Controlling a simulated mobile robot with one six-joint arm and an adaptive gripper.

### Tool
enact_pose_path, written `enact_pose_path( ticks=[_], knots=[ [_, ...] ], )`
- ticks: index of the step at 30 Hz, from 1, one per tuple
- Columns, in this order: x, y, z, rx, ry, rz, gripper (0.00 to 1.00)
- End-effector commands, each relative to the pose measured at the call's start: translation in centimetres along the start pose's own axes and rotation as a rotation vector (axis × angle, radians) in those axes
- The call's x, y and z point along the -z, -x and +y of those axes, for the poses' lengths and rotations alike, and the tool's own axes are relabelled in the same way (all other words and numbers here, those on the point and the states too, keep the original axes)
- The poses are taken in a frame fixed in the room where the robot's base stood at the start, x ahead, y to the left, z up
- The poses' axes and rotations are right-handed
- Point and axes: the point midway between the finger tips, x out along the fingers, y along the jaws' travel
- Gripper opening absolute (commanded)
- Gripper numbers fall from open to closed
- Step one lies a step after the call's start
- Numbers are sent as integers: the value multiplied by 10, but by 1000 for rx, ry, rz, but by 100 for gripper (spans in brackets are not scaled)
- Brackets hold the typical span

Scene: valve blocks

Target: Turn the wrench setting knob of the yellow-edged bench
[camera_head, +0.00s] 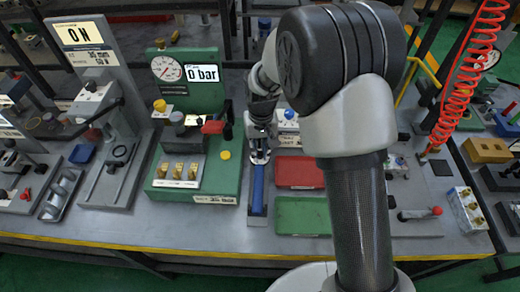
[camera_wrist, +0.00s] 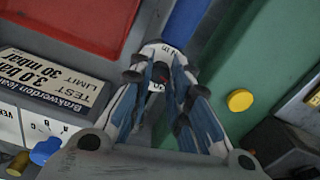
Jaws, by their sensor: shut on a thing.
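The torque wrench lies on the yellow-edged bench (camera_head: 130,240), between the green test stand and the red and green trays. Its blue handle (camera_head: 258,190) points to the bench's front edge; it also shows at the top of the wrist view (camera_wrist: 188,20). A pale collar marked "Nm" (camera_wrist: 166,50) sits at the near end of the handle. My gripper (camera_head: 259,155) points down at that end. In the wrist view its fingertips (camera_wrist: 163,76) close around a small dark part there, the wrench setting knob, mostly hidden between the fingers.
The green stand (camera_head: 228,165) with a gauge and "0 bar" display is close on the left. A red tray (camera_head: 298,172) and green tray (camera_head: 302,215) lie on the right. A label block (camera_wrist: 50,80) and a yellow button (camera_wrist: 240,100) flank the gripper.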

Motion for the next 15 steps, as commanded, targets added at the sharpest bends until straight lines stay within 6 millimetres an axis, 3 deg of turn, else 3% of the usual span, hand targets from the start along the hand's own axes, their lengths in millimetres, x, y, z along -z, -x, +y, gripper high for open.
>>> enact_pose_path(
  ticks=[8,15],
  knots=[
    [0,1,0,0,-71,0,0],
    [-1,2,0,0,-235,3,0]
  ],
)
